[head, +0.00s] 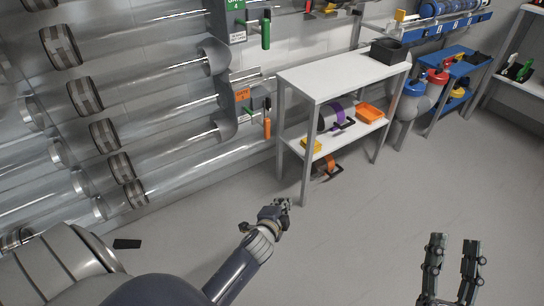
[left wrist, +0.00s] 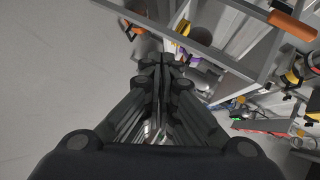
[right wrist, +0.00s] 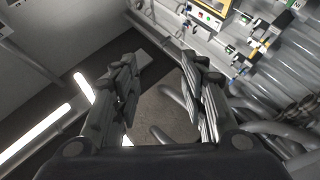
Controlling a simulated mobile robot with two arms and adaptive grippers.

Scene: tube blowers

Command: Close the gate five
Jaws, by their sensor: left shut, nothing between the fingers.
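An orange-labelled gate plate (head: 243,95) is on the tube wall in the head view; its lettering is too small to read surely. An orange handle (head: 267,127) hangs down beside it. Above it is a green-labelled plate (head: 236,6) with a green handle (head: 266,33). My left gripper (head: 284,203) is shut and empty, over the floor, below and apart from the orange handle. It also shows shut in the left wrist view (left wrist: 160,65). My right gripper (head: 455,240) is open and empty at the lower right; it also shows open in the right wrist view (right wrist: 160,65).
A white shelf table (head: 335,75) stands right of the gate plates, carrying a black bin (head: 388,51) and, lower, an orange tray (head: 370,112). Clear tubes run along the left wall. A blue cart (head: 455,68) is further back. The grey floor is mostly clear.

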